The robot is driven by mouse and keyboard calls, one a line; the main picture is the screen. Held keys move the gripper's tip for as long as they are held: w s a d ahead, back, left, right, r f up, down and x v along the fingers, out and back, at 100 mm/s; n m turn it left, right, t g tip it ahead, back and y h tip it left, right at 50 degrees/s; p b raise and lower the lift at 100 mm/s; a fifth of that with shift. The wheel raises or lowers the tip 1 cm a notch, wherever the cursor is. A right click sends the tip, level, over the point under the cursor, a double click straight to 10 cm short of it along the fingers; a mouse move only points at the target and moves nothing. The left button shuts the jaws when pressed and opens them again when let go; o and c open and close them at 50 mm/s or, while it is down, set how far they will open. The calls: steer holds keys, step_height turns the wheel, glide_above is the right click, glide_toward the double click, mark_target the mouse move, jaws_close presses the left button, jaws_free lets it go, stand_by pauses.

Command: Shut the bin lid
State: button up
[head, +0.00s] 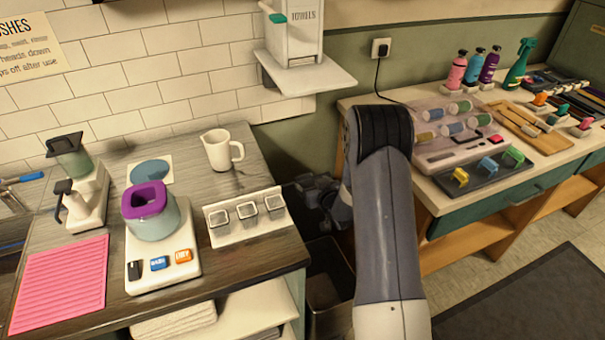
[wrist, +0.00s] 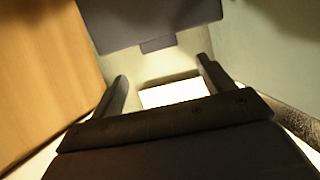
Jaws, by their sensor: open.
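The bin (head: 328,278) stands on the floor in the gap between the two counters. Its top is open and I see into its dark inside in the head view. A dark panel with a small tab, which looks like the bin lid (wrist: 150,22), fills the top of the wrist view, ahead of my fingertips. In the head view my arm and gripper hide most of the lid area. My gripper (head: 316,192) is above and behind the bin opening. In the wrist view my gripper (wrist: 162,70) is open, with nothing between its fingers; I cannot tell if it touches the lid.
The left counter (head: 262,262) holds a mug (head: 221,150), a scale with a purple-rimmed pot, and a pink mat. The right counter (head: 435,195) holds bottles and trays. Its wooden side (wrist: 45,75) is close on the left in the wrist view. The gap is narrow.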

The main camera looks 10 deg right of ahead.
mark_target(304, 176)
steer(key=x, duration=0.9)
steer(key=shift+s+f+p, duration=0.1)
steer(key=shift+p, duration=0.3)
steer(key=c, duration=1.4)
steer(key=shift+s, duration=0.1)
